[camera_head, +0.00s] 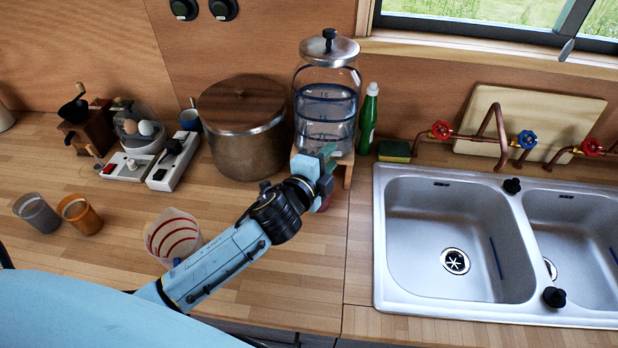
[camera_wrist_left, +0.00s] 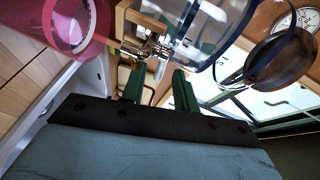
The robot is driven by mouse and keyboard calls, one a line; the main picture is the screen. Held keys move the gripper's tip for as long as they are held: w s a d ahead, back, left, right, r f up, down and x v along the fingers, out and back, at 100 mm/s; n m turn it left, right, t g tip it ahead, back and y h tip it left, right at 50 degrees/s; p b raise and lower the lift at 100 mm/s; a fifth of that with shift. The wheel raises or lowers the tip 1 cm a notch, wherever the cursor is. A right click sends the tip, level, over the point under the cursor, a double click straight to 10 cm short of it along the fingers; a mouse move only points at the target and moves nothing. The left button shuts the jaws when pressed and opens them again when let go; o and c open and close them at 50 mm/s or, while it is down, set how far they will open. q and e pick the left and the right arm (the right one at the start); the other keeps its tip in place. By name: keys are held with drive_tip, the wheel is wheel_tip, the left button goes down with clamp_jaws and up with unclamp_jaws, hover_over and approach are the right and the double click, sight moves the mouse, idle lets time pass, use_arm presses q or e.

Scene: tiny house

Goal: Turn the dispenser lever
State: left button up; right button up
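The dispenser (camera_head: 326,105) is a clear glass jar with a metal lid and dark level lines, on a small wooden stand (camera_head: 348,172). In the head view my left gripper (camera_head: 328,160) is in front of its lower part and hides the tap and lever. In the left wrist view the glass jar (camera_wrist_left: 215,30) is at the top. The metal tap with its lever (camera_wrist_left: 150,47) shows just beyond the fingertips. My left gripper (camera_wrist_left: 158,76) has its two green fingers apart with nothing clearly between them; contact with the lever cannot be told. My right gripper is out of view.
A pink-red cup (camera_wrist_left: 78,25) is close beside the left gripper, below the tap. A green bottle (camera_head: 368,118) and a sponge (camera_head: 394,151) stand right of the dispenser, a large pot (camera_head: 243,150) left. A striped measuring cup (camera_head: 174,237) is near my left forearm. The sink (camera_head: 455,195) lies right.

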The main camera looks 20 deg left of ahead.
use_arm(q)
drive_tip(key=s+a+r, duration=0.1)
drive_tip(key=s, duration=0.9)
drive_tip(key=shift+s+a+r+b, duration=0.15)
drive_tip(key=shift+r+b, duration=0.15)
drive_tip(key=shift+b, duration=0.05)
idle(0.7)
